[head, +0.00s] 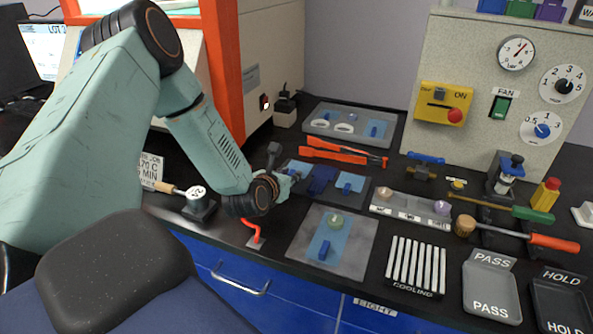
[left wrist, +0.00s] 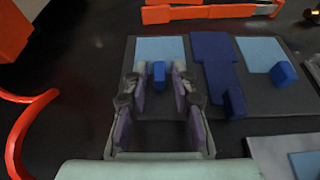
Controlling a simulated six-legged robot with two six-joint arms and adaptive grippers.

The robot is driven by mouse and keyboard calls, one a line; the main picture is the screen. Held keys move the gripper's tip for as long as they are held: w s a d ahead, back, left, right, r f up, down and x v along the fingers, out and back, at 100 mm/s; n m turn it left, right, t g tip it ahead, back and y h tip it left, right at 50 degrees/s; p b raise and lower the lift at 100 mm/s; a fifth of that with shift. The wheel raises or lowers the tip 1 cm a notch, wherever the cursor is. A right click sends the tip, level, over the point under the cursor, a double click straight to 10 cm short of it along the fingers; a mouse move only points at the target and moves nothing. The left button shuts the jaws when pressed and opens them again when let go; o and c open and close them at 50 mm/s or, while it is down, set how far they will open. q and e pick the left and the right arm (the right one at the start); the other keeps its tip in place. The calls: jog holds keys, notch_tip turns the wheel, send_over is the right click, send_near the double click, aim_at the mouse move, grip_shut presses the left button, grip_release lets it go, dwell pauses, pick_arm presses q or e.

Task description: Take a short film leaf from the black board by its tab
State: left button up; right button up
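The black board (head: 333,198) lies on the dark bench, and it also shows in the left wrist view (left wrist: 265,105). It bears two short light blue film leaves, the left one (left wrist: 160,48) and the right one (left wrist: 256,52), each with a blue tab. A longer dark blue leaf (left wrist: 212,65) lies between them. My left gripper (left wrist: 160,82) is open, pointing at the left leaf, with its blue tab (left wrist: 158,72) showing between the fingertips. I cannot tell whether the fingers touch it. In the head view my left gripper (head: 290,184) partly hides this leaf. My right gripper is out of view.
Orange tongs (head: 343,152) lie behind the board, before a grey tray (head: 350,116). A grey plate (head: 352,262) with a film leaf is in front. A red bent hook (head: 255,233) stands at the bench edge. A cooling rack (head: 416,265) and PASS tray (head: 491,290) lie right.

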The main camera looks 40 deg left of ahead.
pick_arm(q)
jog(key=shift+f, duration=0.1)
grip_shut()
notch_tip(320, 180, up, 10)
jog(key=p, duration=0.3)
jog(key=shift+p, duration=0.3)
